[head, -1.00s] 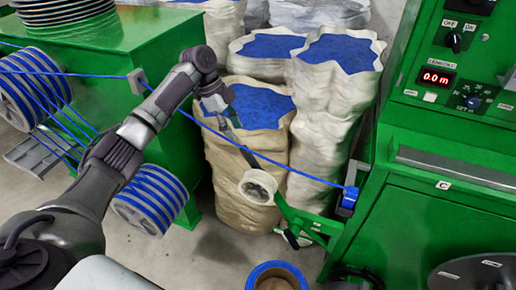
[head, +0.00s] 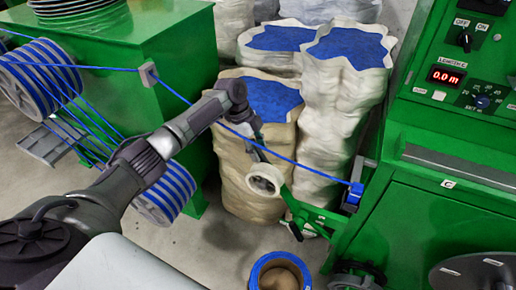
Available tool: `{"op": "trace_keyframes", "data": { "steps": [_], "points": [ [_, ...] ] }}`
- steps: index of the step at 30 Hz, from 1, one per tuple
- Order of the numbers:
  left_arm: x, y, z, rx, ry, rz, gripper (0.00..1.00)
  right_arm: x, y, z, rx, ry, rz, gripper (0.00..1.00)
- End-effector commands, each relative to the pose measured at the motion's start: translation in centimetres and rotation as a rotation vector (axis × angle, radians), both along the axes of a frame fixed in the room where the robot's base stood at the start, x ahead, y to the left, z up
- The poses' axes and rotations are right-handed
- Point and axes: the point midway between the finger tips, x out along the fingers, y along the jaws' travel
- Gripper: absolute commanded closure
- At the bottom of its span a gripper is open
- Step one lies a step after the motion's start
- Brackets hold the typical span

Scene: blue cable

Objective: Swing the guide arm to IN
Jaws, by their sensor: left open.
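The green guide arm (head: 312,216) sticks out to the left from the green machine, low down. A pale round roller or ring (head: 264,180) sits at its outer end, in front of a beige sack. My left gripper (head: 259,152) hangs just above this roller, fingers pointing down. It is open and holds nothing that I can see. Whether a finger touches the roller or arm, I cannot tell. The blue cable (head: 198,107) runs from a small guide plate (head: 148,74) past my left wrist to a blue wheel (head: 353,195) on the machine. My right gripper is not in view.
Tall sacks with blue contents (head: 345,45) stand close behind the gripper. The green machine panel (head: 450,100) with a red display reading 0.0 is on the right. Blue cable reels (head: 166,193) are at left.

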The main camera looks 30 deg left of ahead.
Motion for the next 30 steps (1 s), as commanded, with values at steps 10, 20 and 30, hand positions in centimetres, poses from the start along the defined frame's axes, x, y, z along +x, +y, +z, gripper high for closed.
{"op": "trace_keyframes", "data": {
  "steps": [10, 20, 30],
  "points": [
    [0.01, -0.13, -0.38, 0.001, 0.000, 0.000, 0.56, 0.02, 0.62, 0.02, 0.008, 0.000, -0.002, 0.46],
    [0.02, -0.11, -0.33, 0.001, 0.000, 0.000, 1.00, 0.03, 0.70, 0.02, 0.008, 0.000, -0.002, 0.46],
    [0.04, -0.38, 0.02, 0.008, -0.001, -0.001, 1.00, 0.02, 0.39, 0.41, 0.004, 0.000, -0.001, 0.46]
  ]
}}
